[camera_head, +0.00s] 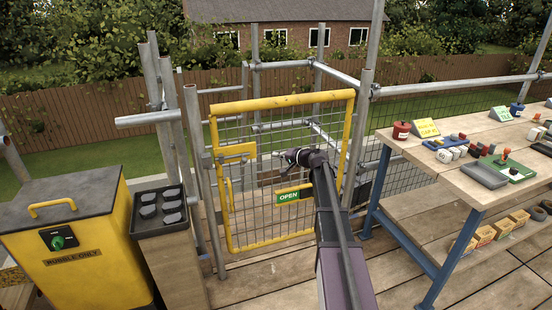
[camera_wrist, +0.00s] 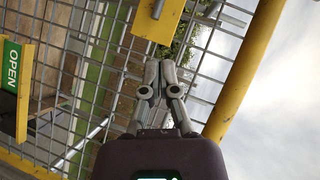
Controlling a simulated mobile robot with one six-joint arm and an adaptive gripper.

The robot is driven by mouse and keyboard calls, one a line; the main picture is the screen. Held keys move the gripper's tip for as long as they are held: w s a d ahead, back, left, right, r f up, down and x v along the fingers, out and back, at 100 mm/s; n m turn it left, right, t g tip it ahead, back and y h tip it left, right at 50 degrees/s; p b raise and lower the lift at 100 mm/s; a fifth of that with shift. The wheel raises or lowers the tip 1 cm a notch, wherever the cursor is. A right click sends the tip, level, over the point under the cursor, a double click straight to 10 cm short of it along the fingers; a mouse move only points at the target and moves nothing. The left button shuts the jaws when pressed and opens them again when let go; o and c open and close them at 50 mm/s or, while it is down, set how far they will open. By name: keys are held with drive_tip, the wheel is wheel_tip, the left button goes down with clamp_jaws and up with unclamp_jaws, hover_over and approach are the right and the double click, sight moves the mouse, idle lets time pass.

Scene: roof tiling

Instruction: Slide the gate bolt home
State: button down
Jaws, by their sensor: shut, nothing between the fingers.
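The gate (camera_head: 282,101) has a yellow tube frame with wire mesh and stands between grey scaffold posts. A yellow plate (camera_head: 237,150) sits at its upper left; it also shows in the wrist view (camera_wrist: 150,28). A small grey metal piece (camera_wrist: 158,8), which looks like part of the bolt, lies on that plate and is cut off by the top edge. How far the bolt is slid cannot be told. My gripper (camera_head: 280,155) is in front of the mesh, right of the plate. In the wrist view my gripper (camera_wrist: 159,66) is shut and empty, just below the plate.
A green OPEN sign (camera_head: 288,196) hangs on the gate below my gripper. A yellow rubble bin (camera_head: 85,262) and black tray (camera_head: 159,228) stand left. A wooden workbench (camera_head: 455,178) with tools stands right. Decking in front of the gate is partly clear.

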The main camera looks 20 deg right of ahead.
drive_tip(key=w+a+f+b, duration=0.3)
drive_tip(key=w+a, duration=0.4)
drive_tip(key=a, duration=0.1)
drive_tip(key=shift+f, duration=0.4)
drive_tip(key=shift+a, duration=0.1)
drive_tip(key=a, duration=0.5)
drive_tip(key=shift+d, duration=0.1)
idle(0.4)
